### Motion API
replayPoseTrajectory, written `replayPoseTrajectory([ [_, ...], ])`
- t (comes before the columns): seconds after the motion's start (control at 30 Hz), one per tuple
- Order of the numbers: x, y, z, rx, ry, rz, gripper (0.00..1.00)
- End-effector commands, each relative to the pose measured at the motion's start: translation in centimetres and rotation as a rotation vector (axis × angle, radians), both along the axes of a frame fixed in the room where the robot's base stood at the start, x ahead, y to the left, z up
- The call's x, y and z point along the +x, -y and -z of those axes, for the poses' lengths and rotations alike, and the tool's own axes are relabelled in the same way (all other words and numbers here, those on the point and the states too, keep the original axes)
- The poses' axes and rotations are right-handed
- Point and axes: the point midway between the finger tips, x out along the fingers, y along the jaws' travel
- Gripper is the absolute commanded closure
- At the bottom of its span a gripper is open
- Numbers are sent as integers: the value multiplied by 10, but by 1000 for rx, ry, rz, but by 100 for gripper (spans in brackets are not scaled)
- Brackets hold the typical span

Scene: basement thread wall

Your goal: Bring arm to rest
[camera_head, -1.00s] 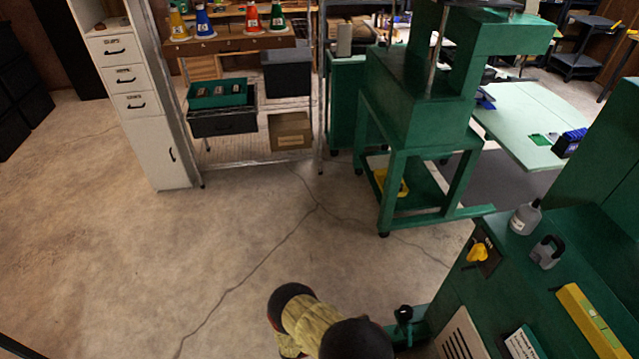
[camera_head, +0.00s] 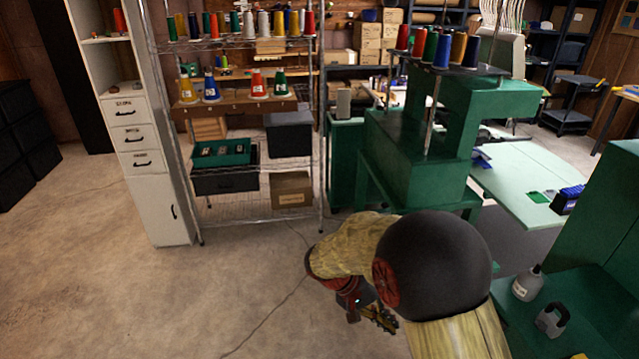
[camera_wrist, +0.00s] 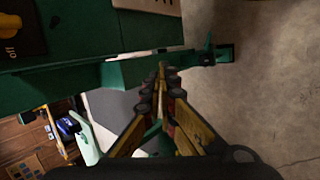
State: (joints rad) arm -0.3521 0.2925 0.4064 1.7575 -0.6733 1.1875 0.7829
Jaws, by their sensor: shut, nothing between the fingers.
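My arm, with a yellow sleeve and a black rounded joint, reaches across the lower middle of the head view. My gripper (camera_head: 386,318) hangs below the arm over the concrete floor, partly hidden by it. In the wrist view my gripper (camera_wrist: 162,72) has its yellow and black fingers converging at the tips, shut and empty. Nothing touches the fingertips. The green machine body (camera_wrist: 100,80) and the floor (camera_wrist: 265,70) show beyond them.
A green machine (camera_head: 415,140) stands behind my arm. A green cabinet (camera_head: 605,300) with a bottle (camera_head: 527,284) and a grey padlock-shaped item (camera_head: 551,320) is at right. A wire shelf (camera_head: 250,222) and a white drawer cabinet (camera_head: 160,210) stand at left. Open floor (camera_head: 130,300) lies front left.

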Motion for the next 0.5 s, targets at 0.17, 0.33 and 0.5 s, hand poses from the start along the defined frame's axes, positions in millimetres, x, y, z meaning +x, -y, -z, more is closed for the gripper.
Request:
replayPoseTrajectory([
  [0.17, -28, 11, -65, 154, 49, 23, 100],
  [0.33, -60, 18, -114, 294, 111, 19, 100],
  [0.5, -95, 21, -156, 421, 193, -1, 100],
])
